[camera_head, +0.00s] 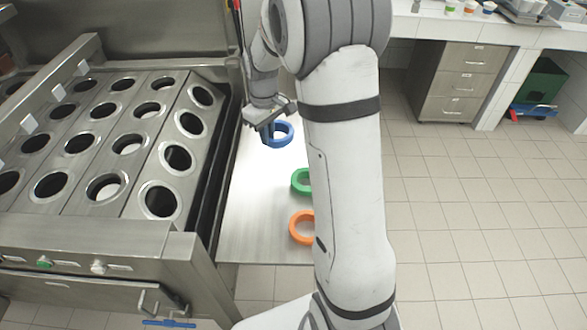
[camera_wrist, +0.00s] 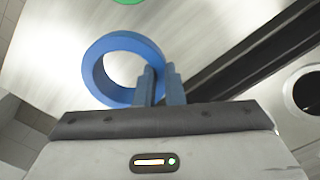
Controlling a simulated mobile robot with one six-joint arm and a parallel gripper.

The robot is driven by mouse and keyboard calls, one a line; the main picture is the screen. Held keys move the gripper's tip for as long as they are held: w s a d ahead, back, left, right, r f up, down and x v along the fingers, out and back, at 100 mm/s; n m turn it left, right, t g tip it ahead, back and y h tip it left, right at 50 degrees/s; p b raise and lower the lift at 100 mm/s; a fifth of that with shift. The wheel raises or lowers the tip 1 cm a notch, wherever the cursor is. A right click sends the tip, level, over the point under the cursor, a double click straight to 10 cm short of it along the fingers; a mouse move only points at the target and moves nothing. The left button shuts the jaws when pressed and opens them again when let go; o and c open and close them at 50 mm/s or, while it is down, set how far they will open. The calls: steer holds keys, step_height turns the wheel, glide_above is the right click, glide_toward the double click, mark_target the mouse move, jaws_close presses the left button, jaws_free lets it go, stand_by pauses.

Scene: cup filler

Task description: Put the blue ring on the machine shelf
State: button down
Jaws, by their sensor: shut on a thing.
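The blue ring (camera_head: 281,135) is at the far end of the machine shelf (camera_head: 258,205), a flat metal plate beside the machine. It also shows in the wrist view (camera_wrist: 100,62), where the shelf surface lies behind it. My gripper (camera_head: 268,134) is shut on the ring's wall, one finger inside and one outside (camera_wrist: 166,84). The ring lies flat over the shelf; I cannot tell whether it touches the surface. My arm hides part of the shelf's right side.
A green ring (camera_head: 300,181) and an orange ring (camera_head: 300,228) lie on the shelf nearer the front, partly behind my arm. The machine (camera_head: 175,229) with rows of round holes stands on the left. A drawer cabinet (camera_head: 459,83) and open tiled floor are on the right.

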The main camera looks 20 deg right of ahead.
steer(key=d+f+n+b, duration=0.2)
steer(key=d+n+b, duration=0.4)
steer(key=n+b, duration=0.1)
steer(key=shift+n, duration=0.3)
step_height(320, 180, down, 10)
steer(key=shift+s+a+r+b, duration=0.1)
steer(key=shift+s+a+b, duration=0.05)
steer(key=shift+b, duration=0.3)
steer(key=shift+f, duration=0.25)
steer(key=c, duration=1.5)
jaws_free()
steer(key=shift+r, duration=0.1)
steer(key=shift+c, duration=0.2)
